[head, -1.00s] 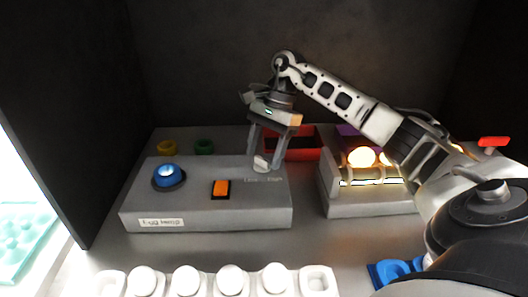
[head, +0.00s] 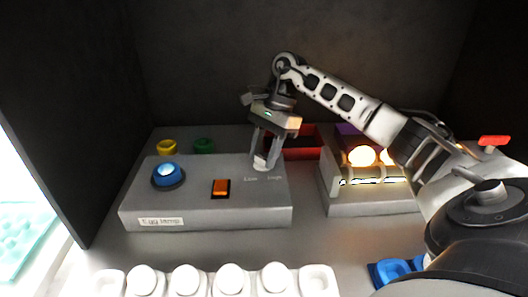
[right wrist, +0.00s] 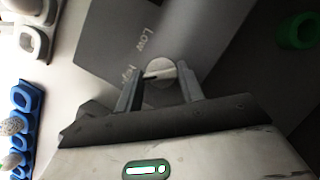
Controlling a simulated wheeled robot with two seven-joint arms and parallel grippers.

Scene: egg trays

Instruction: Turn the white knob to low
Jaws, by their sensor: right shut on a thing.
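The white knob (head: 260,163) sits on the top right part of a grey control box (head: 250,213). Low reads clearly there and High is partly hidden by a finger. I cannot tell the knob's setting. My left gripper is not in view.
A grey unit with glowing eggs (head: 361,156) stands to the right. A white egg tray (head: 318,281) lies in front, with a blue tray (head: 385,273) to its right.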

